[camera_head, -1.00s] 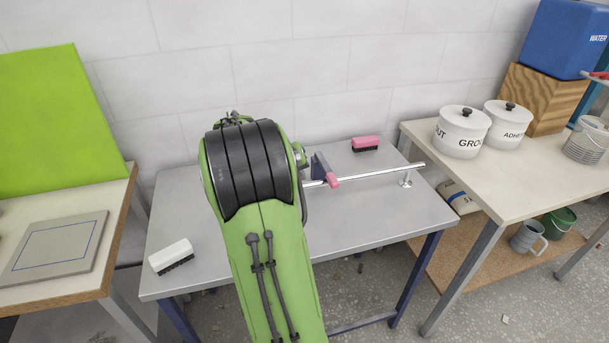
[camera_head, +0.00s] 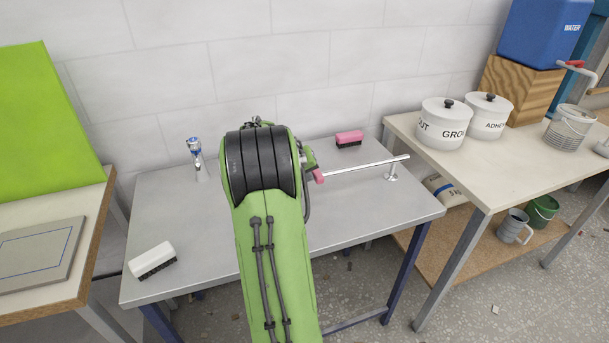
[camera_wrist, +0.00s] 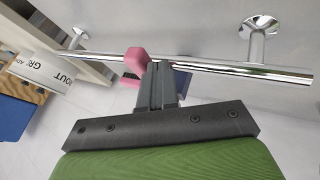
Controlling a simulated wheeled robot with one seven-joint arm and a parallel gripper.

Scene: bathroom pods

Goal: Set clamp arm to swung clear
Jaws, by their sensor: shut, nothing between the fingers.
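A chrome rail (camera_head: 365,164) stands on posts above the grey metal table. A pink-tipped arm (camera_head: 318,176), apparently the clamp arm, is at the rail's left part, partly hidden by my arm. In the wrist view its pink end (camera_wrist: 137,60) overlaps the rail (camera_wrist: 220,67), just left of my fingertips. A dark blue part (camera_wrist: 182,80) shows behind my fingers. My gripper (camera_wrist: 160,66) is shut and empty, its tips close to the rail and pink end. I cannot tell whether they touch. My gripper is hidden behind my arm in the head view.
A pink brush (camera_head: 349,139) lies behind the rail and a white brush (camera_head: 152,260) at the table's front left. A blue-and-chrome fixture (camera_head: 196,152) stands at the back left. White pots (camera_head: 443,124) stand on the right bench. The table's left middle is clear.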

